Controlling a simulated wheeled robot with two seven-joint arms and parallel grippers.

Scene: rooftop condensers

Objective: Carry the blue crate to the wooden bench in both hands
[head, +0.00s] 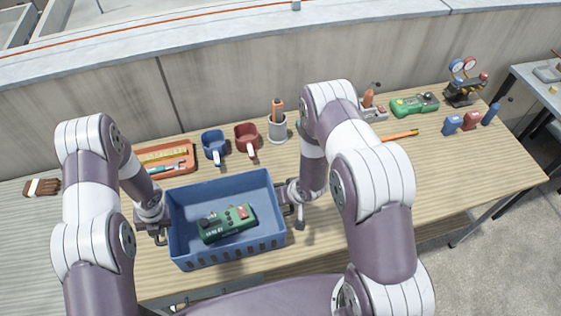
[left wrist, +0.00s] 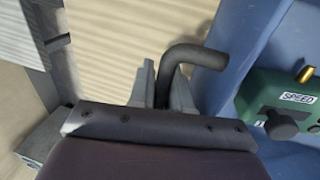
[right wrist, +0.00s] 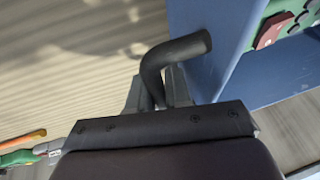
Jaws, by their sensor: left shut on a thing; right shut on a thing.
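The blue crate (head: 183,248) is at the front of the wooden bench (head: 440,185), between my two grippers. A green device (head: 228,222) with knobs lies inside it. My left gripper (head: 158,232) is shut on the dark bent handle (left wrist: 190,60) at the crate's left side. My right gripper (head: 291,203) is shut on the matching handle (right wrist: 170,60) at the right side. The crate looks about level over the bench top; I cannot tell whether its bottom touches the wood. My arms hide part of the bench.
The right bench area is mostly clear.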

